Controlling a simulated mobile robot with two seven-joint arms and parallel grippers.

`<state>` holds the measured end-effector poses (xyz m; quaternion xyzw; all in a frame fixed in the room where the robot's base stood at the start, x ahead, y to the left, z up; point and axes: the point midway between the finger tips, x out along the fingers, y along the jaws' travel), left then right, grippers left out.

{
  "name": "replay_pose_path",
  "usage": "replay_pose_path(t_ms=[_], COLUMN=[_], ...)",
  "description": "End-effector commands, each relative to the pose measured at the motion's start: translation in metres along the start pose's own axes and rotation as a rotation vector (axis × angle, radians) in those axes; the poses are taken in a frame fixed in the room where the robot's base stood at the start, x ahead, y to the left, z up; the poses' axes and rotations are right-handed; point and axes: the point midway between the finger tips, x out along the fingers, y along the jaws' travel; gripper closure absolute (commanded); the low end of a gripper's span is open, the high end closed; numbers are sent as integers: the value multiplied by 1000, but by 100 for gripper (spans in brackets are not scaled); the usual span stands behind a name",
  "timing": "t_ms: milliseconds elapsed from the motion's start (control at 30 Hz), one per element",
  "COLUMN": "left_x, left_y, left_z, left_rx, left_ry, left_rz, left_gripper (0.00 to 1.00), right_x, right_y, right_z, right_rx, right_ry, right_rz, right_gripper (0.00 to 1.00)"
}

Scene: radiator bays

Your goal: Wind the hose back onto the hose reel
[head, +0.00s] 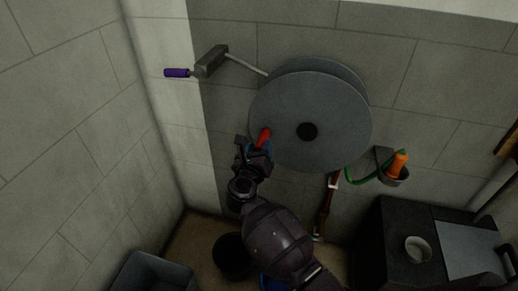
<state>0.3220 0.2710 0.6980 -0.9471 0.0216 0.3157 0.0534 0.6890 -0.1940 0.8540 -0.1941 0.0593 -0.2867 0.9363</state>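The hose reel (335,110) is a large grey double disc with a dark hub on the tiled wall. A red crank handle (264,137) sticks out near its lower left rim. The green hose (362,178) runs from under the reel's lower right edge to an orange nozzle (399,163), which sits upright in a dark wall holder (385,172). Any hose between the discs is hidden. My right gripper (256,145) is at the red handle, its fingers around or beside it; whether they grip it is unclear. My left gripper is not in view.
A grey box on a rod with a purple grip (177,72) juts out left of the reel. A dark cabinet (385,235) with a round cup (418,249) stands at lower right. A dark bucket (231,256) and a grey bin (152,273) are on the floor.

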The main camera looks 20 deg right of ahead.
Motion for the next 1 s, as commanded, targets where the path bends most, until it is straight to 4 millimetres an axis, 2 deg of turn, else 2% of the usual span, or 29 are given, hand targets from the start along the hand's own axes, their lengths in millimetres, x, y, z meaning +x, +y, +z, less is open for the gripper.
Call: replay_pose_path(t_ms=[33,200,300,667,867,1000], left_x=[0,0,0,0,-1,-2], left_y=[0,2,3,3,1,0], left_z=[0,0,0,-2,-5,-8], left_rx=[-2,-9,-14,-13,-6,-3], left_ry=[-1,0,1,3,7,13], left_rz=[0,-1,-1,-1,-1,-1], left_gripper=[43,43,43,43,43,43], right_x=[0,0,0,0,1,4], right_y=[0,0,0,1,1,-3], right_z=[0,0,0,-6,-20,-36], right_rx=[0,0,0,-42,-154,-271], right_ry=[0,0,0,2,2,3], right_rz=[0,0,0,1,0,-1], right_gripper=[63,89,100,100,100,100])
